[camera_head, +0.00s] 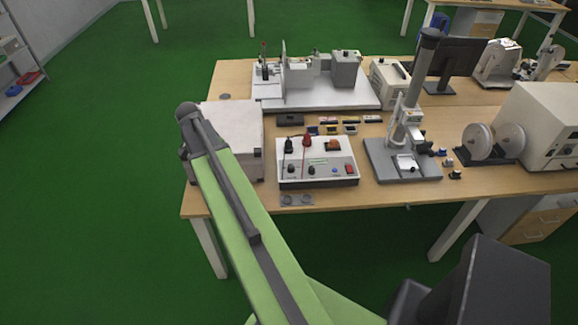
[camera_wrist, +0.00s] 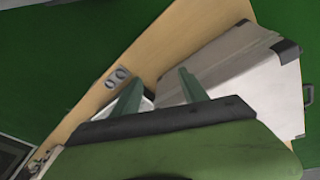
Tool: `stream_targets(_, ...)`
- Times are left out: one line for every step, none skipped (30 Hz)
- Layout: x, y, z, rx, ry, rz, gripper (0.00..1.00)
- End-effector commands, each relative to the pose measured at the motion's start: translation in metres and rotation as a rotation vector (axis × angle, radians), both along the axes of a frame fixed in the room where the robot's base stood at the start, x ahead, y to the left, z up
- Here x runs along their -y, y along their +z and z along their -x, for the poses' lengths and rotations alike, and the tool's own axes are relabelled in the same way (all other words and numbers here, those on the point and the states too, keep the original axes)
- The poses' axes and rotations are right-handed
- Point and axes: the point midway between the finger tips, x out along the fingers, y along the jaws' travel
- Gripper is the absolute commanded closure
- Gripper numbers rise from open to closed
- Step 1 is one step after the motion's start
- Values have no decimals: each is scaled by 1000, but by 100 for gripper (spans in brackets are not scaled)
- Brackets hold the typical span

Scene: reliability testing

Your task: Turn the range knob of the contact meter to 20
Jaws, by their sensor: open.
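The contact meter appears to be the white box (camera_head: 317,172) near the front edge of the table in the head view. It has a black and a red probe standing on top, and small knobs and a blue button on its front. I cannot tell which is the range knob or read its setting. My gripper (camera_wrist: 160,76) shows in the wrist view with two green fingers apart and nothing visibly held between them. In the head view my arm hides it. In the wrist view a small white patch behind the left finger may be part of the meter; no knob can be made out there.
A pale case (camera_head: 236,127) with dark corners stands left of the meter; it also fills the right of the wrist view (camera_wrist: 235,70). A small grey plate with two discs (camera_head: 297,200) lies before the meter. A grey stand (camera_head: 403,165) is close on its right.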

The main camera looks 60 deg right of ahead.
Motion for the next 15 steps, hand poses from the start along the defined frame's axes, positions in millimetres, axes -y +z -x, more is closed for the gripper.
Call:
stream_targets(57,6,16,15,-195,44,49)
stream_targets(83,8,28,25,-303,71,49)
stream_targets(113,11,44,36,-429,105,49)
stream_targets(132,12,55,45,-510,127,49)
stream_targets(148,14,66,52,-581,147,49)
stream_targets(165,15,78,61,-657,169,49)
stream_targets(174,16,85,66,-700,182,49)
stream_targets(181,17,90,69,-734,193,49)
stream_targets(187,17,95,74,-765,202,49)
stream_targets(190,18,98,75,-779,206,49)
stream_targets(191,18,99,76,-788,209,49)
stream_targets(191,17,100,77,-792,209,49)
stream_targets(191,17,100,77,-791,209,49)
stream_targets(191,16,100,77,-790,209,49)
stream_targets(191,14,101,77,-790,209,49)
